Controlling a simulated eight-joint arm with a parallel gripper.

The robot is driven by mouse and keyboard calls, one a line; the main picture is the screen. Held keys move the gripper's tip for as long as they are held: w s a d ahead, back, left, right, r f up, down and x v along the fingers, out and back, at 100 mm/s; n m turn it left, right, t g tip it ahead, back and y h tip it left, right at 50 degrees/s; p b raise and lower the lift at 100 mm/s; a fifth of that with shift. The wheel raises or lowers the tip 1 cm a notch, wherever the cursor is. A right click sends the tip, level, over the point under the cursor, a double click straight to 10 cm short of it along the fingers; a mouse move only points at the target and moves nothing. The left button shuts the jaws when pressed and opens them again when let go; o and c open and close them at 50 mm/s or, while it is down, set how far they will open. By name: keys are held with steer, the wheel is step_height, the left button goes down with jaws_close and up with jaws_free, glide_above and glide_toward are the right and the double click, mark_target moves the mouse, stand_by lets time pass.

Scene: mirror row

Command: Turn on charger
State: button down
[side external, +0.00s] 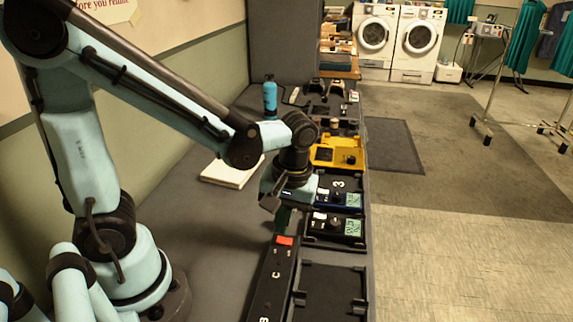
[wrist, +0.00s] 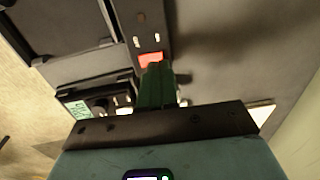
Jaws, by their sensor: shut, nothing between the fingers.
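A long black strip (side external: 272,285) marked C and B, which looks like the charger, lies on the counter in the side external view. A red switch (side external: 285,240) sits at its far end. The strip (wrist: 136,20) also shows in the wrist view, with the red switch (wrist: 150,57) close to my fingertips. My gripper (side external: 281,231) points down at the switch end, its green fingers shut and empty. In the wrist view my gripper (wrist: 158,68) overlaps the near edge of the switch. I cannot tell whether the fingers touch it, or which way it is set.
Black trays (side external: 330,291) lie right of the strip. Behind them stand cradles holding devices with green displays (side external: 352,227), and a yellow tray (side external: 325,164). A blue bottle (side external: 270,97) and a white pad (side external: 228,176) are farther back. The counter left of the strip is clear.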

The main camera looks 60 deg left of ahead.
mark_target(285, 241)
steer(key=shift+s+a+f, duration=0.1)
steer(key=shift+f, duration=1)
steer(key=shift+f, duration=0.1)
steer(key=shift+s+a+f+h, duration=0.1)
steer(key=shift+f+h, duration=0.05)
steer(key=shift+h, duration=0.15)
steer(key=shift+w+d+r, duration=0.2)
steer(key=shift+w+d, duration=0.45)
